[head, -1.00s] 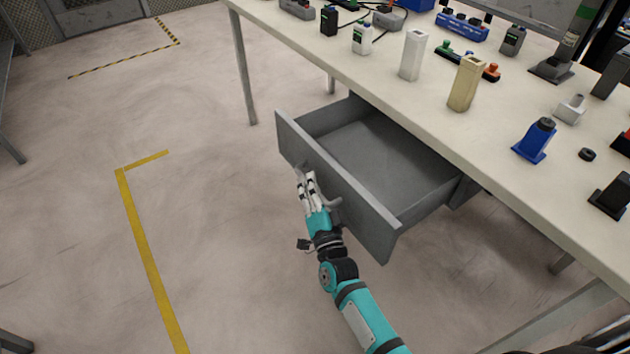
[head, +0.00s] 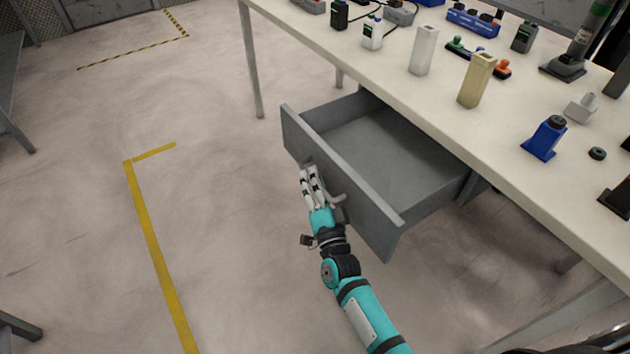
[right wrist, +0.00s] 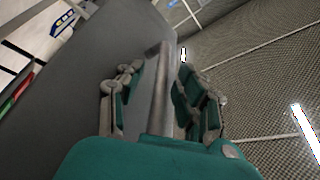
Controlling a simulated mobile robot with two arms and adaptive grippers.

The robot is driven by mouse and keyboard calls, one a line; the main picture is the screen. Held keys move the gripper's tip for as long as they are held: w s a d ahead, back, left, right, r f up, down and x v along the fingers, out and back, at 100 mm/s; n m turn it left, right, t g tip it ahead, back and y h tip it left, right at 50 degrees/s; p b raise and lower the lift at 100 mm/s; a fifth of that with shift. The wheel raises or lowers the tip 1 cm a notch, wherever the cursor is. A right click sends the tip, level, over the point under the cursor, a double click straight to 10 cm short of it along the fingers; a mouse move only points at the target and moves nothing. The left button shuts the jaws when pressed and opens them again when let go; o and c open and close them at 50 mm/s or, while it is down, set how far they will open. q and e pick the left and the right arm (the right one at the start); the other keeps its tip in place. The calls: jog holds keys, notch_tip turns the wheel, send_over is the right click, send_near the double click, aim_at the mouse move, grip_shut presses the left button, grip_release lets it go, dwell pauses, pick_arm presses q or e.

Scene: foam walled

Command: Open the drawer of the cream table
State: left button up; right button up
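The cream table (head: 350,55) runs along the right of the head view. Its grey drawer (head: 385,150) stands well out from under the tabletop, and its inside looks empty. My right gripper (head: 309,177) is at the drawer's front panel (head: 365,210), around the handle (head: 336,199). My left gripper is not in view.
Several items stand on the tabletop, among them a tan block (head: 476,80), a white block (head: 423,50) and a blue holder (head: 545,138). The floor left of the drawer is clear, with yellow tape (head: 150,235) on it.

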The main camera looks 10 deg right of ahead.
jog(key=v, duration=1.2)
